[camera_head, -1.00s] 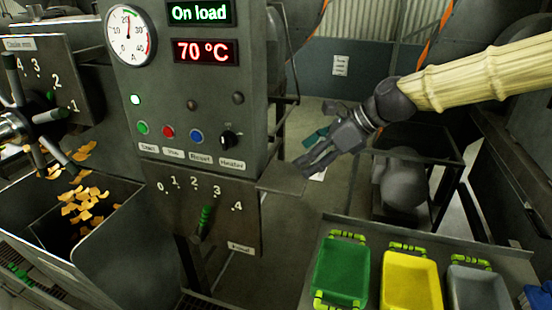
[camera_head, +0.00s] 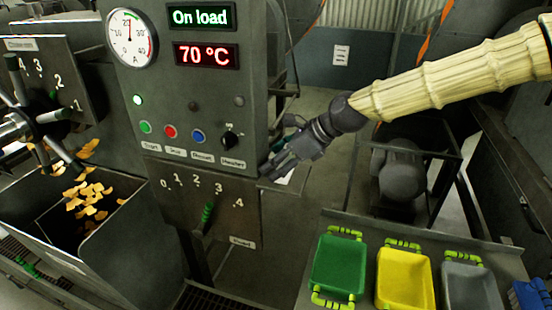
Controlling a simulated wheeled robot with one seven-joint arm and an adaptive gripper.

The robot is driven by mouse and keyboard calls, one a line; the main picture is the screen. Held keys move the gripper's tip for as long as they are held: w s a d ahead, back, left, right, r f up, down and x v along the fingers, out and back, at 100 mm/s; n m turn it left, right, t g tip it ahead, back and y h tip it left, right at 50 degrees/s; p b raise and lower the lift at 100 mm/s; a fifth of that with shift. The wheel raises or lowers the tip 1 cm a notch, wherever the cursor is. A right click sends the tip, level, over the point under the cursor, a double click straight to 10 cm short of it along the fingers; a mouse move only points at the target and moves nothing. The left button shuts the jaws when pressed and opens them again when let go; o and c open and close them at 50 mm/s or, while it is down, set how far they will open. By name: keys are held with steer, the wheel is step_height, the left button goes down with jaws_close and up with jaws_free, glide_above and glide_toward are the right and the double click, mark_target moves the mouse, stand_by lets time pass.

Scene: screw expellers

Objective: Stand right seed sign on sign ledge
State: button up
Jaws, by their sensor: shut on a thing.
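My gripper (camera_head: 270,170) reaches in from the right and points down and to the left. Its fingertips are close to the right side of the control panel, over or beside the small grey sign ledge (camera_head: 297,185). It is shut on the seed sign, which is mostly hidden by the fingers. A pale patch shows just under the fingers, and I cannot tell whether it is part of the sign. I cannot tell whether the sign touches the ledge.
The grey control cabinet (camera_head: 200,110) stands just left of my gripper. Green (camera_head: 338,265), yellow (camera_head: 405,278) and grey (camera_head: 470,288) trays stand on a bench at the lower right. A metal hopper (camera_head: 125,235) with orange flakes is at the left.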

steer(key=shift+f, duration=0.2)
steer(key=o, duration=0.9)
steer(key=shift+r, duration=0.1)
steer(key=b+v, duration=0.2)
steer(key=v, duration=1)
steer(key=shift+b, duration=0.3)
